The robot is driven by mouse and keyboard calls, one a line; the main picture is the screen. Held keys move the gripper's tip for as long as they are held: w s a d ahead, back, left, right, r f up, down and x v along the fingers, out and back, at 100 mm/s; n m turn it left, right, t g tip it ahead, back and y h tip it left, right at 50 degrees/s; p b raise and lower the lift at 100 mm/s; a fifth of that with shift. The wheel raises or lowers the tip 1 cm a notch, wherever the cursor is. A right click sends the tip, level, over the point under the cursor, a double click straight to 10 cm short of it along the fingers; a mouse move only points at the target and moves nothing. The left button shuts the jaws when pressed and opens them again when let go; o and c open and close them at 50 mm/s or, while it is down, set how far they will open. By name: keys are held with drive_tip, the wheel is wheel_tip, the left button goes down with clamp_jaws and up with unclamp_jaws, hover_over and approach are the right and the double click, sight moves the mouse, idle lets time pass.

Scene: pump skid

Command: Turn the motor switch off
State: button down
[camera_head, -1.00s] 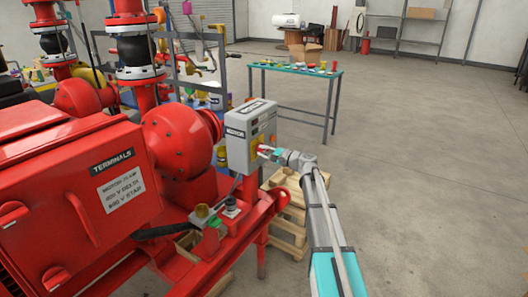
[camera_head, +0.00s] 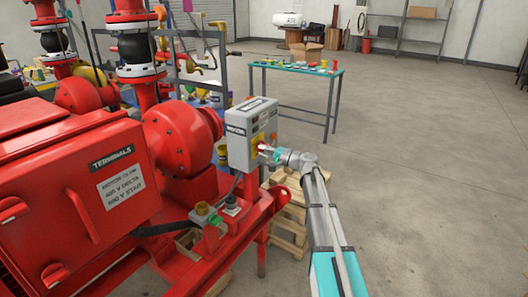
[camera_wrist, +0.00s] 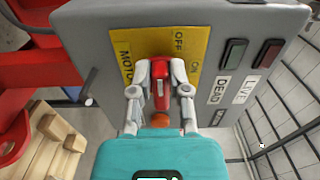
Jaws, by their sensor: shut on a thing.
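The motor switch has a red handle (camera_wrist: 160,88) on a yellow plate (camera_wrist: 140,46) marked OFF, ON and MOTOR. The plate is on the front of a grey switch box (camera_head: 236,148), which also fills the upper wrist view (camera_wrist: 84,28). My gripper (camera_wrist: 160,82) is at the plate with its fingers on both sides of the red handle, shut on it. In the head view, my gripper (camera_head: 265,148) meets the box's right-hand face and hides most of the handle. I cannot tell exactly which mark the handle points to.
Dark green and red indicators (camera_wrist: 233,52) sit beside the plate, above DEAD and LIVE labels. A red terminals box (camera_head: 70,180) and red pump parts fill the left. A wooden pallet (camera_head: 288,225) lies below. The floor to the right is clear.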

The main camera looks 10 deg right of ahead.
drive_tip(key=c, duration=0.6)
unclamp_jaws()
drive_tip(key=shift+s, duration=0.1)
drive_tip(key=v, duration=1.1)
drive_tip(key=shift+s+d, duration=0.2)
drive_tip(key=shift+d, duration=0.1)
